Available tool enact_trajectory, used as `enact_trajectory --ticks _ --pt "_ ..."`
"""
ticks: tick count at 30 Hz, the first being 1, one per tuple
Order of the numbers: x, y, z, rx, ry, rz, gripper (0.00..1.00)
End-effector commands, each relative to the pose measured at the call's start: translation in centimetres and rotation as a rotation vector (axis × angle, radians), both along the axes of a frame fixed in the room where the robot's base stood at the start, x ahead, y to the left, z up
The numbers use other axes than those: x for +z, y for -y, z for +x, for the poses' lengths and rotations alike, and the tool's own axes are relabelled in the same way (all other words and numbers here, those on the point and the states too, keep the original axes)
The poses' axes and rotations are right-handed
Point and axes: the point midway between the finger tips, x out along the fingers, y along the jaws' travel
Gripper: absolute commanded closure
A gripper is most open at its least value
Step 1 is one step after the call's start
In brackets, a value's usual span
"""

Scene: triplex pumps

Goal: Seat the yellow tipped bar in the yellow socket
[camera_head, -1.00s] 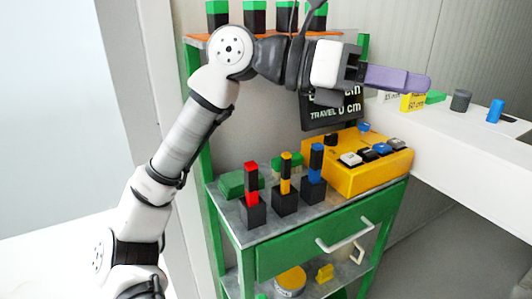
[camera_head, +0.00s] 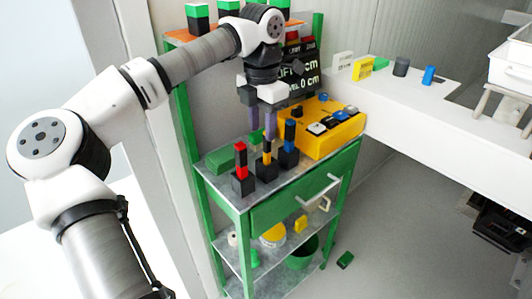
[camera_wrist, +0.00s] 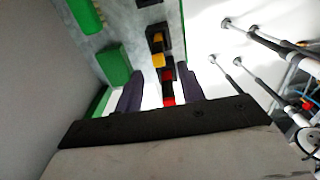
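The yellow tipped bar (camera_head: 267,147) stands upright at the middle black block (camera_head: 267,172) on the green cart's top, between the red bar (camera_head: 240,157) and the blue bar (camera_head: 290,132). I cannot tell how deep it sits. My gripper (camera_head: 262,135) points down with its purple fingers apart, beside the yellow bar's upper part. The fingers partly hide that bar. In the wrist view the two fingers (camera_wrist: 160,78) are spread, with yellow (camera_wrist: 158,60) and red parts showing between and beyond them. No grip on any bar is visible.
A yellow control box (camera_head: 330,140) stands right behind the bars. A green block (camera_head: 219,161) lies at left. More green-topped pieces (camera_head: 198,12) stand on the upper shelf. A white bench (camera_head: 425,110) extends to the right. The cart's drawer (camera_head: 300,198) is shut.

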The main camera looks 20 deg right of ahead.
Motion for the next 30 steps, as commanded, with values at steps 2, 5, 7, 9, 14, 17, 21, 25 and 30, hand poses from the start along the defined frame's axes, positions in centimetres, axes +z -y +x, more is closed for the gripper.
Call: enact_trajectory --ticks 2,5,7,9,14,17,21,25,30 --pt "-0.5 0.4 0.1 -0.002 -0.002 -0.001 0.61" --pt "-1.8 1.0 0.3 -0.003 -0.003 -0.001 0.61" --pt "-2.9 1.5 0.4 -0.005 -0.005 -0.002 0.61" --pt "-4.0 1.3 0.4 -0.003 -0.003 -0.001 0.61" --pt "-4.8 1.3 0.4 -0.002 -0.001 -0.004 0.61" --pt "-4.8 1.4 0.4 -0.002 -0.001 -0.004 0.61" --pt "-4.8 1.4 0.4 -0.002 -0.001 -0.004 0.75" --pt "-4.8 1.4 0.4 -0.002 -0.001 -0.004 0.92" --pt "-4.8 1.4 0.4 -0.003 -0.001 -0.004 1.00"
